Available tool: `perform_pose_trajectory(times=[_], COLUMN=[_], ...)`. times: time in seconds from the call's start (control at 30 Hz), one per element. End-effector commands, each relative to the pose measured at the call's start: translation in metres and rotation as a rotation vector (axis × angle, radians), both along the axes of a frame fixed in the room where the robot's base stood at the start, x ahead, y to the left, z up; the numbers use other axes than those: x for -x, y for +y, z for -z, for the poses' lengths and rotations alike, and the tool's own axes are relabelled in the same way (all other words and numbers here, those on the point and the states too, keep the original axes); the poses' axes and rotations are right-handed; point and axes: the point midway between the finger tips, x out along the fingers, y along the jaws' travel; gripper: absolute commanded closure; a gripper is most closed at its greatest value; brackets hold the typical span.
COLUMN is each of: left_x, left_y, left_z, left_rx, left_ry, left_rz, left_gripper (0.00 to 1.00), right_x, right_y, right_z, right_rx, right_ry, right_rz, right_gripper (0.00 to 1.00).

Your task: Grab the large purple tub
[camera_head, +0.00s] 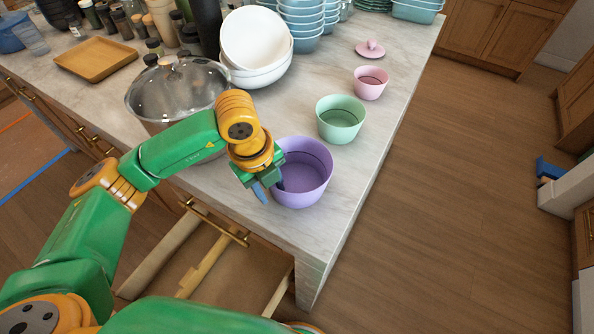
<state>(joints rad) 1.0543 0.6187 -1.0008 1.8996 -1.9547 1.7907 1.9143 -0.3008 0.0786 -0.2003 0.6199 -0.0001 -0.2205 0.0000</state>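The large purple tub (306,188) stands upright near the front corner of the marble counter. My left gripper (270,188) is at the tub's left rim, pointing down. One blue finger shows outside the wall, and a darker finger shows at the inner side of the rim. A gap shows between the fingers, so the gripper looks open, around the rim. Whether either finger touches the wall cannot be told. My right gripper is not in view.
A green tub (341,121), a pink tub (370,84) and a pink lid (370,48) stand behind it. A lidded glass pot (172,90) and white bowls (256,48) are close to my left arm. The counter's right edge (375,178) is near the purple tub.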

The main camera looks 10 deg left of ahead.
Motion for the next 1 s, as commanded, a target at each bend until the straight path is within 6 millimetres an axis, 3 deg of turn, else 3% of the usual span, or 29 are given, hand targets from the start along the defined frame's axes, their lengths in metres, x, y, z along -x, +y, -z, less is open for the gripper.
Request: perform_pose_trajectory(times=[0.23, 0.37, 1.0], left_x=[-0.0007, -0.0006, -0.0007], left_y=[-0.0005, -0.0006, -0.0006], left_z=[0.0045, 0.0044, 0.004], left_rx=[0.0, 0.0, 0.001], left_ry=[-0.002, -0.001, -0.001], left_rz=[0.001, 0.0, 0.0], left_gripper=[0.64, 0.99, 1.0], right_x=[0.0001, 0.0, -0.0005], right_y=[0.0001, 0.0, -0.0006], right_z=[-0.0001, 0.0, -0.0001], right_rx=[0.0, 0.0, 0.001], right_ry=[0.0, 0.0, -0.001], right_rz=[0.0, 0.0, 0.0], right_gripper=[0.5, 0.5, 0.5])
